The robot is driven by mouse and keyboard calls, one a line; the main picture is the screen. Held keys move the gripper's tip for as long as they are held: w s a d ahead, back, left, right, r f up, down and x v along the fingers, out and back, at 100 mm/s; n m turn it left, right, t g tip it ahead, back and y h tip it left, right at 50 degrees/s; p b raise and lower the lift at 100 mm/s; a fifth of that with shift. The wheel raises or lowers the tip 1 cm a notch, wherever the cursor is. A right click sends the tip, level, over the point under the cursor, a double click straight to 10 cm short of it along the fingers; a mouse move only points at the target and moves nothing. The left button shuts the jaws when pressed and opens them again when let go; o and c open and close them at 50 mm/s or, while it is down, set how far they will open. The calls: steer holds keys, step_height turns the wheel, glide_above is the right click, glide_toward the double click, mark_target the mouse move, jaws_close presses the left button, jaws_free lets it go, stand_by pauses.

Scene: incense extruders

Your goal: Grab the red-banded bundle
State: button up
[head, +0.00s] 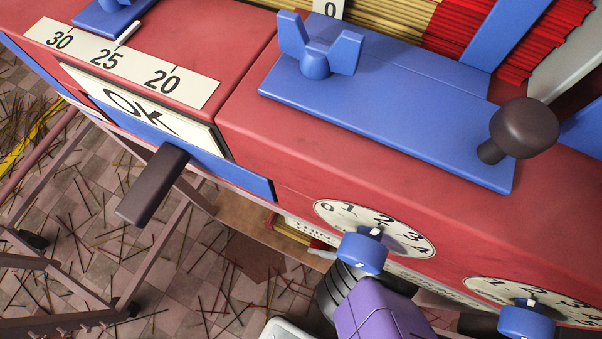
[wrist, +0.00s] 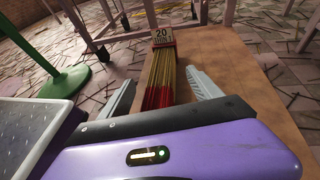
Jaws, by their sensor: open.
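My gripper (wrist: 163,72) is open, with one grey finger on each side of the bundle. The fingers look apart from it; their exact height over it is hard to judge. In the head view, part of a yellow bundle (head: 298,234) shows under the red machine, mostly hidden by the machine, a blue knob and my purple wrist.
The red machine (head: 330,160) overhangs the bundle, with blue knobs (head: 361,253) and (head: 527,322) and a dark handle (head: 153,185) jutting out. The wooden board (wrist: 225,60) has free room right of the bundle. A green stand (wrist: 50,60) is at left.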

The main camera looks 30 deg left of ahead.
mark_target(298, 230)
steer(key=b+x, duration=0.1)
steer(key=x, duration=0.3)
steer(key=shift+s+a+f+b, duration=0.1)
steer(key=shift+a+f+b, duration=0.05)
steer(key=shift+a+b, duration=0.25)
steer(key=shift+c, duration=0.4)
steer(key=c, duration=1.5)
jaws_close()
